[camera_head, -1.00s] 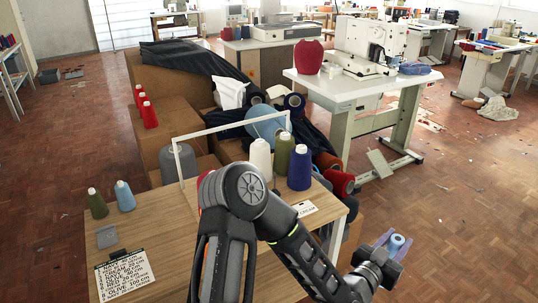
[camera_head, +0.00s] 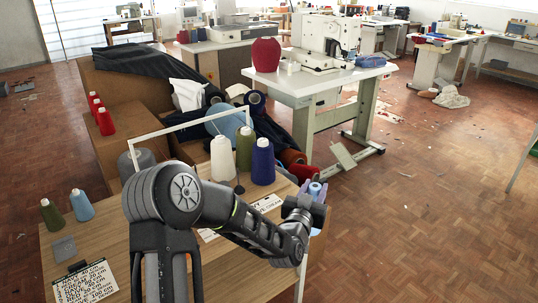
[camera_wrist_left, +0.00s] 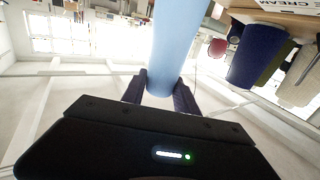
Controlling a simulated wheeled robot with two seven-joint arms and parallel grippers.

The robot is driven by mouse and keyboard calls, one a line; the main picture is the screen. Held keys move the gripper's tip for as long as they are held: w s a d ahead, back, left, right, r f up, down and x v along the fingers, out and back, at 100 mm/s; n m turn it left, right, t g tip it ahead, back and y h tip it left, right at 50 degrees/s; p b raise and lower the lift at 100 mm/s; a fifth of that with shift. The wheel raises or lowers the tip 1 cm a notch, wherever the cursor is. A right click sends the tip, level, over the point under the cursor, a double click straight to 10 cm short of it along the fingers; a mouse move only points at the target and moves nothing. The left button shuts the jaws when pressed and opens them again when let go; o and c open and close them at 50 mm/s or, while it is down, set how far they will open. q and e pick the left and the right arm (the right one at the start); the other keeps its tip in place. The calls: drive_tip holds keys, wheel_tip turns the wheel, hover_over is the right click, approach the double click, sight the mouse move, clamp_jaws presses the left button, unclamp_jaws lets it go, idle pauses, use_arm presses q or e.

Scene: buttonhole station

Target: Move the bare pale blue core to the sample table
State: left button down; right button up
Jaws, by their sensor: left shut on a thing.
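My left gripper (camera_head: 316,194) is shut on a pale blue core (camera_head: 315,187), at the right end of a wooden table (camera_head: 110,238) in the head view. In the left wrist view the core (camera_wrist_left: 178,40) is a smooth, bare pale blue tube between the two dark fingers (camera_wrist_left: 160,92). Its far end runs out of the top of that picture. The head view does not show clearly whether the core is over the table or just beyond its edge. My left arm crosses in front of the table. My right gripper is not in view.
White (camera_head: 223,160), olive (camera_head: 245,148) and navy (camera_head: 262,165) cones stand on the table near a white frame (camera_head: 133,150). Olive (camera_head: 52,215) and light blue (camera_head: 82,206) cones stand at left, behind a lettered card (camera_head: 85,284). Floor (camera_head: 430,220) at right is largely open.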

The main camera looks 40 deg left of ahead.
use_arm(q)
drive_tip(key=a+r+n+g+y+b, duration=0.1)
drive_tip(key=a+r+y, duration=0.1)
drive_tip(key=a+r, duration=0.2)
drive_tip(key=a+r+n+y+b, duration=0.2)
drive_tip(key=a+r, duration=0.3)
drive_tip(key=a, duration=0.6)
drive_tip(key=shift+s+a+g+y, duration=0.2)
drive_tip(key=shift+s+g+y, duration=0.2)
drive_tip(key=shift+s, duration=0.05)
wheel_tip(320, 180, down, 7)
drive_tip(key=b, duration=0.3)
drive_tip(key=shift+b, duration=0.3)
drive_tip(key=shift+r, duration=0.1)
drive_tip(key=shift+f+b, duration=0.3)
drive_tip(key=c, duration=0.9)
unclamp_jaws()
drive_tip(key=shift+o, duration=0.2)
drive_tip(key=shift+d, duration=0.1)
